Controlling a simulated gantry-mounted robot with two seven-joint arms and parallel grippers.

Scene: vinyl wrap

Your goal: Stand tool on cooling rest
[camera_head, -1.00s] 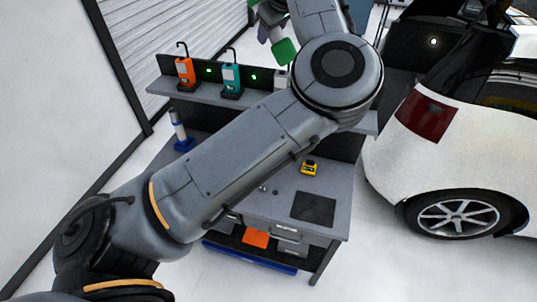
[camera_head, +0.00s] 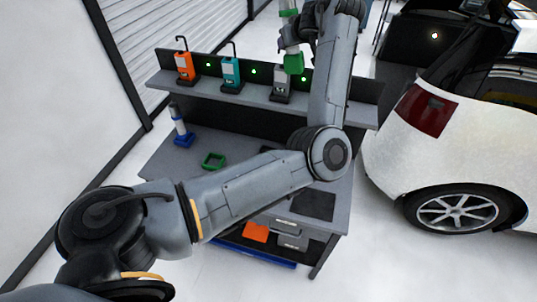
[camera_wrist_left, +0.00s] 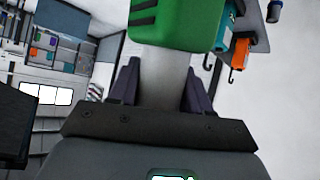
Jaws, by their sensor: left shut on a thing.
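My left gripper (camera_head: 293,42) is shut on the pale shaft of a green-and-white tool (camera_head: 293,62), held in the air above the back of the bench. The tool's green block hangs lowest, overlapping the grey shelf unit in the picture. In the left wrist view, the fingers (camera_wrist_left: 163,88) are on both sides of the pale shaft, with the green block (camera_wrist_left: 180,22) beyond them. A green square frame (camera_head: 213,161), which looks like the cooling rest, lies empty on the bench, well below and left of the gripper. My right gripper is not in view.
Orange (camera_head: 184,68), teal (camera_head: 231,74) and grey (camera_head: 281,82) units stand on the raised shelf (camera_head: 257,95). A blue-based tool (camera_head: 180,127) stands at the bench's left. My left arm covers part of the bench. A white car (camera_head: 455,140) is at right.

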